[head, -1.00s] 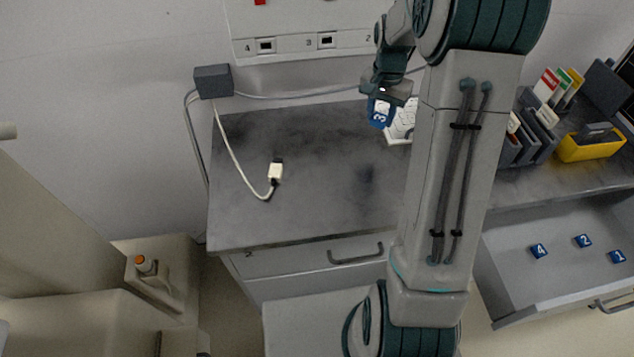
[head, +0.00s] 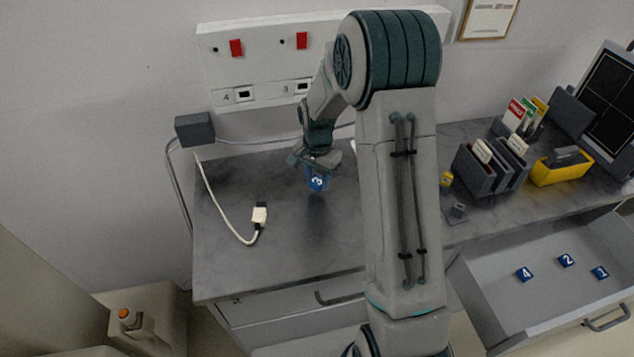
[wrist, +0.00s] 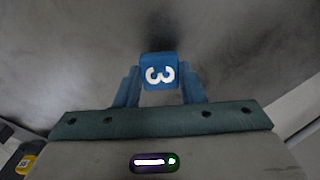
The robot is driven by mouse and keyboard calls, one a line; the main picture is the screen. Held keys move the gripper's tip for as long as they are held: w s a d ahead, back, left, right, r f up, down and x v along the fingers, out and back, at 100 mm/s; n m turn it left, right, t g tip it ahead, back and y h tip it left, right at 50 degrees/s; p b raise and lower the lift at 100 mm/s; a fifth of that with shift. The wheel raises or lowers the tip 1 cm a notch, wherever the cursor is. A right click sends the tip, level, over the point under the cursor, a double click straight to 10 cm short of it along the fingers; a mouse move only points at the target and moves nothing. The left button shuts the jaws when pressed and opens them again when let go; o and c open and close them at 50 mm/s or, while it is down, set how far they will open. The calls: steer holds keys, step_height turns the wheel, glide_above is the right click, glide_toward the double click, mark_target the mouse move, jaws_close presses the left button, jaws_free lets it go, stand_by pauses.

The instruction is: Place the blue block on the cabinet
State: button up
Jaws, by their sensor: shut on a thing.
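A blue block (head: 317,183) with a white 3 on it is held in my gripper (head: 315,168) over the grey cabinet top (head: 280,190). A dark shadow shows on the top below it, and the block appears to hang above the surface. In the wrist view the block (wrist: 159,72) sits between the ends of the two blue fingers of my gripper (wrist: 160,88), its 3 turned sideways. The cabinet has a closed drawer front with a handle (head: 338,298). My arm hides the right part of the cabinet top.
A white cable plug (head: 260,214) lies on the left of the top. An open drawer (head: 510,310) at right holds blue blocks numbered 4 (head: 525,274), 2 (head: 567,260) and 1 (head: 600,272). Grey organizers (head: 490,168) and a yellow bin (head: 562,168) stand behind it. The top around the shadow is clear.

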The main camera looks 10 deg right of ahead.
mark_target(318, 181)
steer(key=shift+f, duration=1.45)
steer(key=shift+f, duration=0.2)
steer(key=o, duration=1)
steer(key=shift+r, duration=0.1)
